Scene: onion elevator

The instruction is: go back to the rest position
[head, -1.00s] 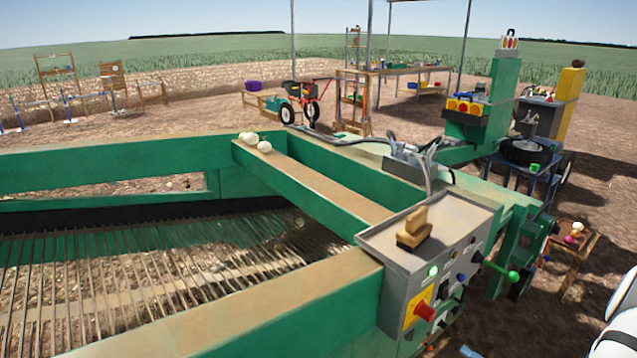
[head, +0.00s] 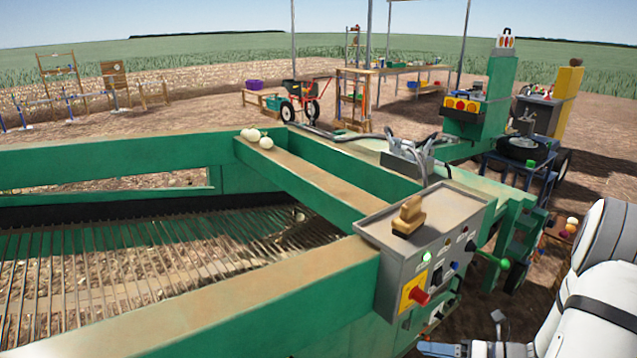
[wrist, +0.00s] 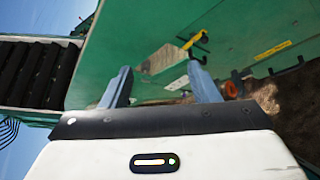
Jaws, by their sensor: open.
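My gripper (wrist: 162,82) is open in the wrist view, its two blue-grey fingers apart with nothing held between them. Beyond the fingers is a green machine panel (wrist: 130,45) with a yellow handle or hook and a yellow label. I cannot tell how far the panel is from the fingertips. In the head view my white arm is at the lower right, beside the green machine (head: 290,315) and its grey control box (head: 425,240). The hand end is partly cut off by the bottom edge there.
A wooden-handled brush (head: 408,218) lies on the control box. A green-knobbed lever (head: 492,260) sticks out to its right, near my arm. Several pale onions (head: 258,138) sit on the machine's crossbeam. Bare soil lies right of the machine.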

